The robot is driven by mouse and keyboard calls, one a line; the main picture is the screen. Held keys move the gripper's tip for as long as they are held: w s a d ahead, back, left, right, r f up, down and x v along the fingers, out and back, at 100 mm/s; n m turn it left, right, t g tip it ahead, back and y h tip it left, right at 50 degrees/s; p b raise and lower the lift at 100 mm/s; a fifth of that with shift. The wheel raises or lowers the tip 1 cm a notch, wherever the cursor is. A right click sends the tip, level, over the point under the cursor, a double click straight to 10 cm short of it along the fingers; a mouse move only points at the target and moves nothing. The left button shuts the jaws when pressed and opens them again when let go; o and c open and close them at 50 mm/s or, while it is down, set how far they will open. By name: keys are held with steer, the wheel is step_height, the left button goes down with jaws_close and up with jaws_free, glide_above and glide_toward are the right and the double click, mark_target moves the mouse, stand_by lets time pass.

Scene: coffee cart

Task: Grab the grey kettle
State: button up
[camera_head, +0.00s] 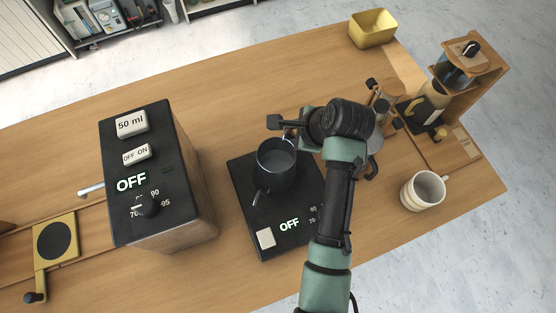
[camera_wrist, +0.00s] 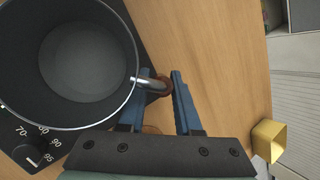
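The grey kettle (camera_head: 276,170) is a dark, open-topped pot standing upright on the black hot plate (camera_head: 242,190), its spout toward the front. It also shows at upper left in the wrist view (camera_wrist: 85,62), empty-looking inside. Its handle, a metal rod with a brown part (camera_wrist: 155,84), sticks out toward my fingers. My gripper (camera_wrist: 162,85) is open, its two blue fingers apart. The handle's end lies over the left finger and reaches into the gap; I cannot tell whether it touches. In the head view my gripper (camera_head: 291,133) is at the kettle's far side, mostly hidden by my wrist.
A black-topped machine (camera_head: 150,180) stands left of the hot plate. A white mug (camera_head: 423,190) is at right, near the table edge. The back middle of the table is clear.

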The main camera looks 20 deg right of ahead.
jaws_close()
stand_by(1.2)
